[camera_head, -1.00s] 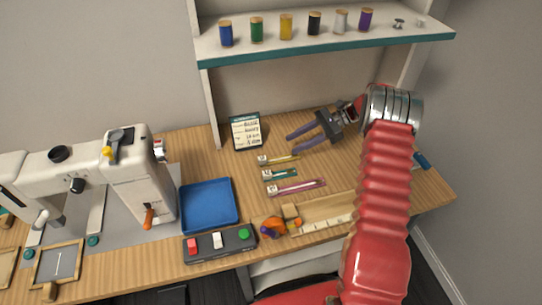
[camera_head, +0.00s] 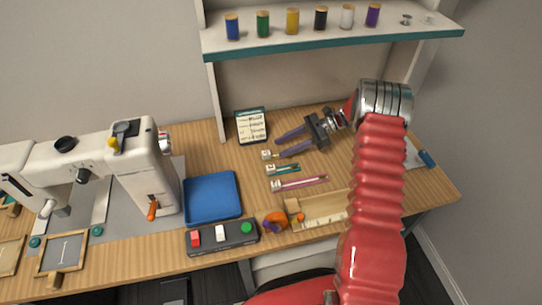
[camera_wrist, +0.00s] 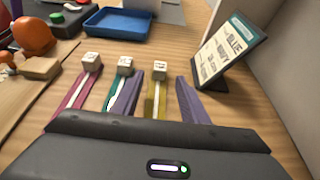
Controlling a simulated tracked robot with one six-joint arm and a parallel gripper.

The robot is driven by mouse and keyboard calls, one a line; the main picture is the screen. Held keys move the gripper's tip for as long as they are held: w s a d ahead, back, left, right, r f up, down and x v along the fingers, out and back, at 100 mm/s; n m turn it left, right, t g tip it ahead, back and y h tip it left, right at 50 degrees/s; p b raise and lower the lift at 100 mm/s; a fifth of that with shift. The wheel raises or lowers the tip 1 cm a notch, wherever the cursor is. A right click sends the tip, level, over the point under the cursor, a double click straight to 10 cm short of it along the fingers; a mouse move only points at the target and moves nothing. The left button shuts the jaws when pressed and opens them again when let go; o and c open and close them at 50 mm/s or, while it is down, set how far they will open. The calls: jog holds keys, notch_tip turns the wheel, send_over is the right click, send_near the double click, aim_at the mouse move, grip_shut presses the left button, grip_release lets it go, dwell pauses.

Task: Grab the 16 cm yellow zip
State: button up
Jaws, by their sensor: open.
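The yellow zip (camera_wrist: 155,100) lies on the table with a pale tag block at its far end. In the head view its tag end (camera_head: 266,154) shows, and the lower finger hides much of the rest. My gripper (camera_head: 279,147) is open and empty, low by the zips, with purple fingers. In the wrist view, one finger is right of the yellow zip and the other is on its left, by the teal zip. I cannot tell the exact height. The teal zip (camera_head: 284,170) and the pink zip (camera_head: 300,184) lie beside it. The tag lengths are unreadable.
A card stand (camera_head: 251,126) stands close behind the fingers. A blue tray (camera_head: 212,198) lies to the left, with a button box (camera_head: 222,236) in front. A shelf (camera_head: 335,42) with spools overhangs the back.

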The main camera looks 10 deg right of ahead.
aim_at(269, 152)
jog(key=shift+x, duration=0.9)
jog(key=shift+x, duration=2.65)
jog(key=shift+r, duration=0.15)
jog(key=shift+c, duration=0.6)
jog(key=c, duration=0.8)
jog(key=shift+r, duration=0.15)
notch_tip(269, 152, up, 10)
jog(key=shift+f, duration=0.1)
